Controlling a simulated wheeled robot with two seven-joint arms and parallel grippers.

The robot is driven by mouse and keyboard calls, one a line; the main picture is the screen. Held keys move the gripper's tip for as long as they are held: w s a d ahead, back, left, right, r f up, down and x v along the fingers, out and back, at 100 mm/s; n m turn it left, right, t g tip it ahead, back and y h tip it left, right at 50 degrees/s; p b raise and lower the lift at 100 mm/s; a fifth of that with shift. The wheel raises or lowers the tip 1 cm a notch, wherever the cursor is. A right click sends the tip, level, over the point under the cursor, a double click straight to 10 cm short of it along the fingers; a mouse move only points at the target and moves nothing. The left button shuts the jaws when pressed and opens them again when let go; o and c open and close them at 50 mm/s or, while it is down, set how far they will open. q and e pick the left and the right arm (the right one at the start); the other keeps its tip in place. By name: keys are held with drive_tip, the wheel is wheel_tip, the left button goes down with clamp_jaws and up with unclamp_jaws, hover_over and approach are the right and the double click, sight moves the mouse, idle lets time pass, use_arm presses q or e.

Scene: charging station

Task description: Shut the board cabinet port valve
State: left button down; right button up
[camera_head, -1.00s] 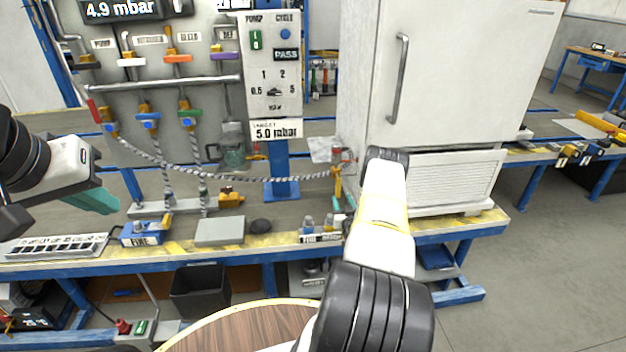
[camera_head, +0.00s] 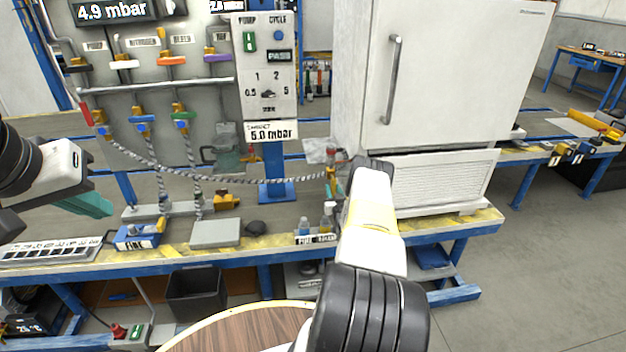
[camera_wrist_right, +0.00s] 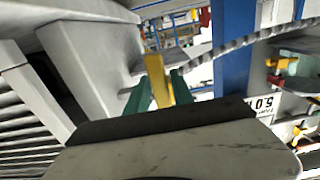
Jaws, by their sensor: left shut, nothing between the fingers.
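The cabinet port valve (camera_head: 331,180) sits at the left lower side of the white cabinet (camera_head: 440,80), where the braided hose ends. It is small and partly hidden by my right wrist. In the right wrist view a yellow lever (camera_wrist_right: 157,82) stands between the teal fingers of my right gripper (camera_wrist_right: 158,92). The fingers are apart, one on each side; whether they press on it I cannot tell. In the head view my right arm hides most of that gripper. My left gripper (camera_head: 97,206) is shut and empty, over the left of the bench, away from the valve.
The braided hose (camera_head: 255,178) runs from the valve board (camera_head: 150,95) to the port. A blue post (camera_head: 276,170) carries the control panel. A grey block (camera_head: 215,234), small bottles (camera_head: 304,226) and a blue box (camera_head: 138,236) stand on the bench. A round wooden top (camera_head: 240,330) is in front.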

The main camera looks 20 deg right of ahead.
clamp_jaws()
idle(1.2)
